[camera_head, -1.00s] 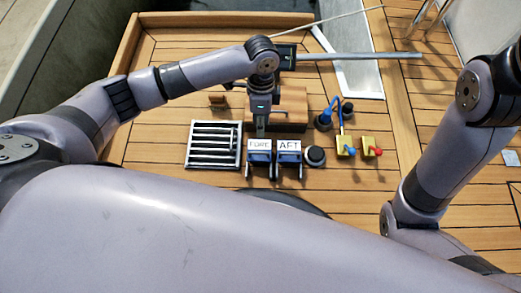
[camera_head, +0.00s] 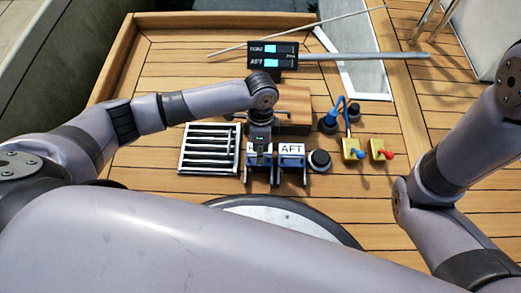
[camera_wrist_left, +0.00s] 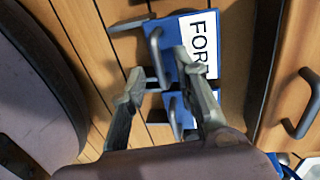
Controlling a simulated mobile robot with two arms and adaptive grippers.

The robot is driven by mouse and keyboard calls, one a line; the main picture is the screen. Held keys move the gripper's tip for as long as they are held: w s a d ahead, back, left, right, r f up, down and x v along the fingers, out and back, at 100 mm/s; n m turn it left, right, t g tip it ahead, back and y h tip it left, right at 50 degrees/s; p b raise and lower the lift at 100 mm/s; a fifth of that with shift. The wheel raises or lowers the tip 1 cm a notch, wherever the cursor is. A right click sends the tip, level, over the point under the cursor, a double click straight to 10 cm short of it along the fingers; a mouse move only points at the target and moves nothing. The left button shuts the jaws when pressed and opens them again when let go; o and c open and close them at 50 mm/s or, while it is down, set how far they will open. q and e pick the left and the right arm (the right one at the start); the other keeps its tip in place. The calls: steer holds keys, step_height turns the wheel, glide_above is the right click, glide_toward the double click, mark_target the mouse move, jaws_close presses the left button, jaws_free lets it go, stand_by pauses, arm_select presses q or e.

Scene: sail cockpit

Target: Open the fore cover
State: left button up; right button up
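The fore cover (camera_wrist_left: 190,45) is a blue box with a white "FORE" label and a grey metal handle (camera_wrist_left: 158,58), seen in the left wrist view. In the head view my gripper hides most of it. My left gripper (camera_wrist_left: 160,84) is open, with one finger on each side of the lower part of the handle in that view. I cannot tell whether a finger touches it. In the head view my left gripper (camera_head: 260,162) hangs right over the fore cover. My right gripper is out of view.
The "AFT" cover (camera_head: 291,151) stands close on the right, then a black round knob (camera_head: 319,160). A slatted grate (camera_head: 210,148) lies on the left. Yellow blocks with a blue valve (camera_head: 352,150) and red valve (camera_head: 382,151) stand further right. A display (camera_head: 272,55) is behind.

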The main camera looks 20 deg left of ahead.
arm_select(q)
steer(key=shift+c, duration=0.2)
jaws_close()
stand_by(0.6)
